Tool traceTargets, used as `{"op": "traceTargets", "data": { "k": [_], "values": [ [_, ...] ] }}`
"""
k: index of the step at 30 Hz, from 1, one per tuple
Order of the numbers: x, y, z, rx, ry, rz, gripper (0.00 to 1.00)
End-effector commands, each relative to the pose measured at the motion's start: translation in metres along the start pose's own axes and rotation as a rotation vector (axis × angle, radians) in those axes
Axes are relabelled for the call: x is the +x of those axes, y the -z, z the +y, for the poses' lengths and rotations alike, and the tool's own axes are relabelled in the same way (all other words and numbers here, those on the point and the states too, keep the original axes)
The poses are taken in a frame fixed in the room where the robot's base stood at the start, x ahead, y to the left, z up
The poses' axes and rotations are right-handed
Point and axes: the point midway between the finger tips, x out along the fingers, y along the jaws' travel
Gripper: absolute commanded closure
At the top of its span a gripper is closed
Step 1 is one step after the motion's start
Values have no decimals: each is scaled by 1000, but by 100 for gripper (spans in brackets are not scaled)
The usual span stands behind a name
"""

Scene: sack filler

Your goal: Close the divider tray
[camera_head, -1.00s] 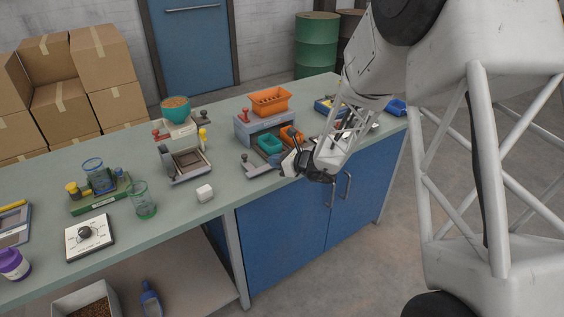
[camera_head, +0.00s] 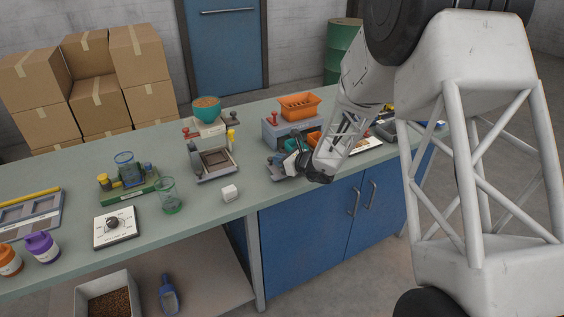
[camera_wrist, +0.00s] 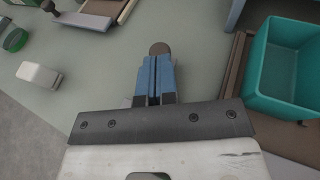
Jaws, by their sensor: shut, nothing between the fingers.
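The divider tray seems to be the low tray (camera_wrist: 236,68) that sticks out from the front of a grey housing (camera_head: 272,131). A teal bin (camera_wrist: 285,68) stands on it, and an orange bin (camera_head: 314,137) sits beside the teal one. My gripper (camera_head: 278,162) is low over the counter in front of the housing and hides part of the tray. In the wrist view my gripper (camera_wrist: 157,62) has its blue fingers together and empty, left of the tray and apart from the teal bin. A dark round shape (camera_wrist: 160,48) shows at the fingertips; I cannot tell what it is.
A larger orange bin (camera_head: 299,106) stands on the housing. The counter front between cube and gripper is clear.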

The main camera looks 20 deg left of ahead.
Motion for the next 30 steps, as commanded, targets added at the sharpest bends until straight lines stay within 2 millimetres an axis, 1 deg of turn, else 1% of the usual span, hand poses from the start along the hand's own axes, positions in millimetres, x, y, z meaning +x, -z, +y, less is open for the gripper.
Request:
{"op": "traceTargets", "data": {
  "k": [8, 11, 14, 17, 24, 27, 30],
  "values": [
    [1, 0, 0, 0, 0, 0, 100],
    [6, -2, -3, -1, -1, 0, 100],
    [18, -5, -9, -1, -1, 0, 100],
    [36, -10, -18, -1, -2, 0, 100],
    [82, -25, -41, 0, -1, 0, 100],
    [96, -29, -49, 0, 0, 0, 100],
    [104, -32, -53, 1, 0, 0, 100]
  ]
}}
